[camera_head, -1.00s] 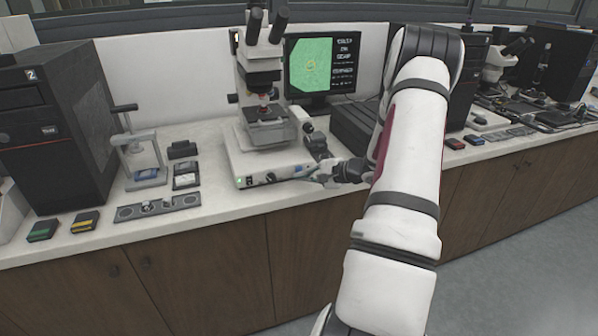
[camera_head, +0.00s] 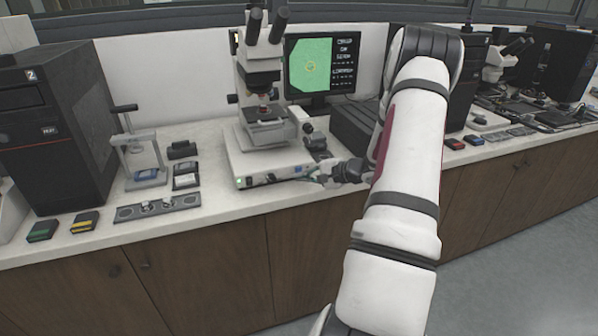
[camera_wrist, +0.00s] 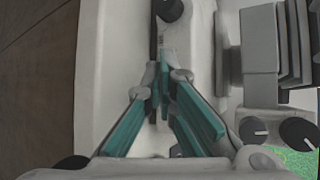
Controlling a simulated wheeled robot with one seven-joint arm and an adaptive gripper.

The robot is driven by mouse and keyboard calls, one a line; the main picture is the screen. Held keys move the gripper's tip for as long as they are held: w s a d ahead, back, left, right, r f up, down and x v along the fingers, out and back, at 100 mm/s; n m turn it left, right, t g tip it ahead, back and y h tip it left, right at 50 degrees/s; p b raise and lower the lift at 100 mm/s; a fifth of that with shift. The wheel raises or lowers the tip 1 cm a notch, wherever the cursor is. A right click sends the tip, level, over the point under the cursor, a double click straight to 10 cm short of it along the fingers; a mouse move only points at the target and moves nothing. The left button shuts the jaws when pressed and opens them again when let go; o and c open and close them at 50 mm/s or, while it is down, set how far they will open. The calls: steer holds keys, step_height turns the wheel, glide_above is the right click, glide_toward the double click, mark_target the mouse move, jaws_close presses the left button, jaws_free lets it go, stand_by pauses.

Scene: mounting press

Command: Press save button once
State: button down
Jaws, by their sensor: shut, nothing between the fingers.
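The microscope (camera_head: 262,95) stands on a white base box (camera_head: 270,160) with a front panel that carries a lit green spot, a small blue mark and dark controls. I cannot make out which control is the save button. My gripper (camera_head: 318,173) is at the right end of that front panel. In the wrist view my gripper (camera_wrist: 160,75) has its teal-padded fingers together at the tips, with nothing between them. The tips are over or beside the white base, just short of a dark round knob (camera_wrist: 170,10). I cannot tell whether they touch the panel.
A monitor (camera_head: 320,68) with a green picture and white text stands behind the microscope. A black computer (camera_head: 55,130), a small press (camera_head: 138,150) and a metal plate (camera_head: 157,208) are at left. Dark boxes stand right, partly behind my arm. The floor in front is clear.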

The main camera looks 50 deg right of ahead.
steer(key=shift+w, duration=0.1)
steer(key=shift+w+d+b, duration=0.2)
steer(key=shift+w+b, duration=0.1)
steer(key=shift+b, duration=0.1)
steer(key=shift+w+d+b, duration=0.2)
steer(key=shift+w+b, duration=0.1)
stand_by(0.6)
steer(key=shift+s+a, duration=0.1)
steer(key=shift+s, duration=0.05)
steer(key=shift+s+a, duration=0.3)
steer(key=shift+s, duration=0.25)
stand_by(0.3)
steer(key=s+a, duration=0.1)
steer(key=s, duration=0.2)
steer(key=s+a, duration=0.1)
steer(key=shift+s+a, duration=0.15)
steer(key=shift+a, duration=0.2)
stand_by(0.8)
